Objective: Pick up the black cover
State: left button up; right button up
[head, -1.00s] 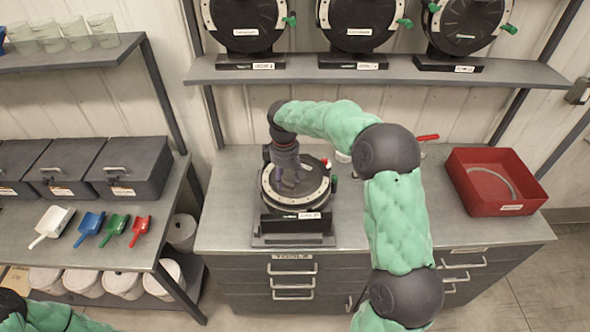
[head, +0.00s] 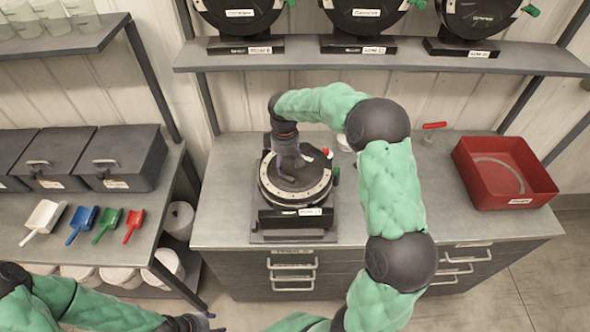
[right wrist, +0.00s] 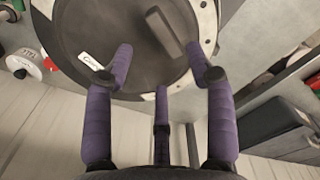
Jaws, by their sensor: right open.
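The black cover (head: 313,167) is a dark round disc on top of the seed meter (head: 291,196), which has a pale dotted ring and stands on the bench. In the right wrist view the cover (right wrist: 112,28) fills the top, with a raised black bar (right wrist: 163,33) and a small white label. My right gripper (head: 288,164) is over the cover, fingers pointing down at it. In the right wrist view its purple fingers (right wrist: 163,66) are spread with nothing between them; I cannot tell whether they touch the cover. My left gripper (head: 192,323) is at the bottom edge, partly cut off.
A red tray (head: 533,190) stands at the bench's right, with a red-handled tool (head: 433,127) left of it. Several similar meters stand on the shelf (head: 400,62) behind. Coloured scoops (head: 107,222) and dark bins (head: 122,158) are on the left table. Bare bench lies left of the meter.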

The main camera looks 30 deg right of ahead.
aim_at(287, 172)
jog(key=f, duration=0.4)
jog(key=shift+s+a+f, duration=0.1)
jog(key=shift+s, duration=0.25)
jog(key=shift+w+f, duration=0.1)
jog(key=shift+f, duration=0.25)
jog(key=shift+r, duration=0.1)
grip_shut()
